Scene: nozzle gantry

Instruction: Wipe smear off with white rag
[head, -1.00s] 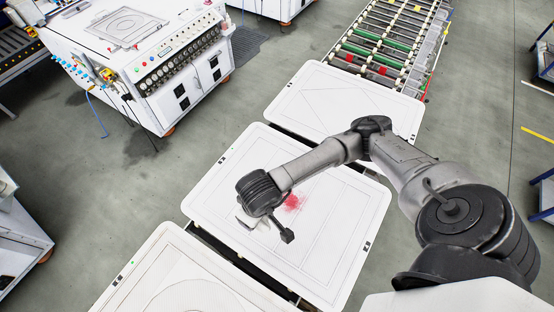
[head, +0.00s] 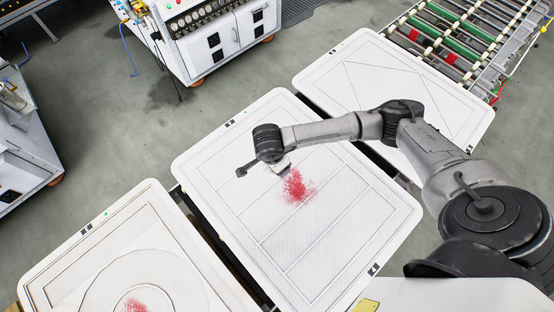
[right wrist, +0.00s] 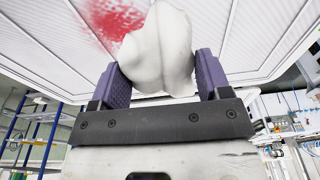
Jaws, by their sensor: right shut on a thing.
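A red smear (head: 296,187) lies on the middle white panel (head: 335,250). It also shows at the top of the right wrist view (right wrist: 108,18). My right gripper (head: 283,165) is at the smear's upper-left edge in the head view. In the right wrist view its purple fingers (right wrist: 160,75) are shut on a bunched white rag (right wrist: 160,45). The rag is beside the smear and overlaps its edge in that view; I cannot tell whether it touches the panel. My left gripper is not in view.
A lower-left panel (head: 75,265) bears another red smear (head: 135,304), cut off by the frame. A third panel (head: 340,70) lies at the upper right, before a roller conveyor (head: 460,45). A white machine (head: 215,45) stands behind. Grey floor surrounds the panels.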

